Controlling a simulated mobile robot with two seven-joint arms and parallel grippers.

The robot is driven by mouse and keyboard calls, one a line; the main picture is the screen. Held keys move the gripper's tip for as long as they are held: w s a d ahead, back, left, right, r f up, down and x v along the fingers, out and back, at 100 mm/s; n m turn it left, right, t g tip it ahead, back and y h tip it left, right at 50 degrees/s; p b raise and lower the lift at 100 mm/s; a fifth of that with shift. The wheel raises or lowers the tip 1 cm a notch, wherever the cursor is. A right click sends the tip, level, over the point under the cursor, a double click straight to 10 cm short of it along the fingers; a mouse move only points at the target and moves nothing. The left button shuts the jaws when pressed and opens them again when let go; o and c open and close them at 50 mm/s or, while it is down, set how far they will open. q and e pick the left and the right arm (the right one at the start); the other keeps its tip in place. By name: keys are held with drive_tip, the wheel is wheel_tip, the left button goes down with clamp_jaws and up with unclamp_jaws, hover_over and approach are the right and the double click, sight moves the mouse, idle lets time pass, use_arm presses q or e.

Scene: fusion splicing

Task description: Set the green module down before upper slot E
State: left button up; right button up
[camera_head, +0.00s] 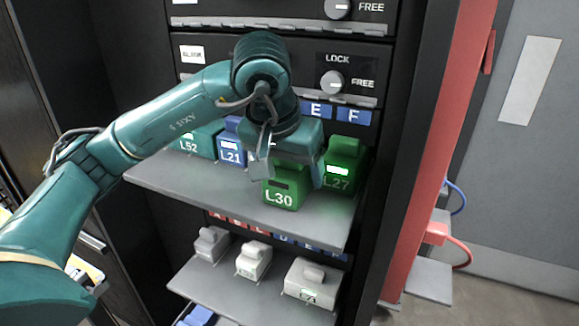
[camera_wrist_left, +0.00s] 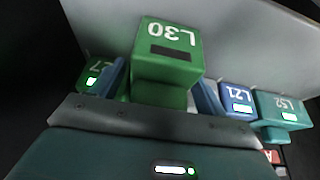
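The green module labelled L30 (camera_head: 283,194) is at the shelf's front edge, below the upper slot label E (camera_head: 318,110). Its dark window faces forward. It also shows upside down in the wrist view (camera_wrist_left: 168,52). My left gripper (camera_head: 290,172) is over it, with one blue finger on each side of its upper part; narrow gaps appear beside the fingers, so it looks open around the module. The gripper also shows in the wrist view (camera_wrist_left: 160,85). The module's underside is hidden, so I cannot tell whether it rests fully on the shelf. My right gripper is not seen.
Green module L27 (camera_head: 340,172) stands close at the right, below label F (camera_head: 353,116). Blue module L21 (camera_head: 230,150) and teal module L52 (camera_head: 198,141) stand left on the grey shelf (camera_head: 180,177). Several pale modules sit on the lower shelf (camera_head: 205,286). A red post borders the rack.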

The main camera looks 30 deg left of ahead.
use_arm(q)
drive_tip(key=shift+s+r, duration=0.1)
drive_tip(key=shift+r, duration=0.4)
drive_tip(key=p+v, duration=0.1)
drive_tip(key=v, duration=1)
drive_tip(key=shift+s+r, duration=0.1)
drive_tip(key=shift+r, duration=0.05)
